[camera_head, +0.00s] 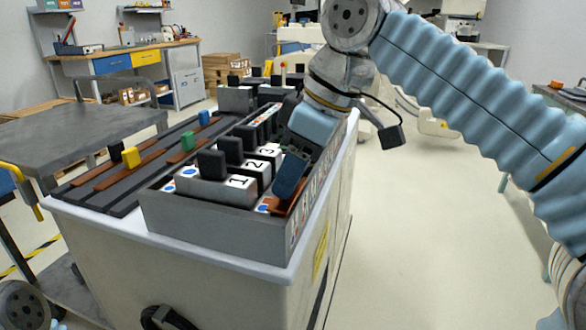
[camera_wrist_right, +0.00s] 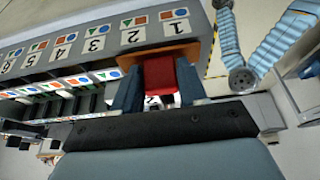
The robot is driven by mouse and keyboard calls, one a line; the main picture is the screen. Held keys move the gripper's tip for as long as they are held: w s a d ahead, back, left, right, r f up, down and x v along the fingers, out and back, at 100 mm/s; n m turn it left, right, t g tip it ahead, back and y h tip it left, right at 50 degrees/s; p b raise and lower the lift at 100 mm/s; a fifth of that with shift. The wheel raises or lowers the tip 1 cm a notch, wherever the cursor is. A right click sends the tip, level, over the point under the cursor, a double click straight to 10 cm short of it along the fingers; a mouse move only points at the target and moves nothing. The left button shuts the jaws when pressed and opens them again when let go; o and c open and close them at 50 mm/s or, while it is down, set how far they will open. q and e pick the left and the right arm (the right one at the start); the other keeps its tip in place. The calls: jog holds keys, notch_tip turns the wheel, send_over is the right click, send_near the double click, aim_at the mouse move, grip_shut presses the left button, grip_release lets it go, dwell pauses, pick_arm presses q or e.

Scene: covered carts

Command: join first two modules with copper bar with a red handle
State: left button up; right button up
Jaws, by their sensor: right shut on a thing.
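My right gripper (camera_head: 289,182) reaches down at the right front end of the module row. It is shut on the red handle (camera_wrist_right: 165,76) of a copper bar, between its two blue fingers (camera_wrist_right: 159,92) in the wrist view. The copper bar (camera_head: 290,204) lies low beside module 1, at the front corner of the grey housing; I cannot tell whether it touches the contacts. Module 1 (camera_head: 237,184) and module 2 (camera_head: 256,167) stand side by side with black handles on top. The gripper hides part of the housing behind it. My left gripper is out of view.
On the left of the cart (camera_head: 250,268) lie copper bars with a yellow handle (camera_head: 131,157), a green handle (camera_head: 188,141) and a blue handle (camera_head: 204,118). A grey trolley (camera_head: 85,125) stands at the left. Open floor is at the right.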

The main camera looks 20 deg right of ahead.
jog(key=shift+f, duration=0.15)
jog(key=o, duration=1.2)
jog(key=shift+c, duration=0.2)
jog(key=p+v, duration=0.5)
jog(key=v, duration=0.9)
jog(key=shift+f, duration=0.1)
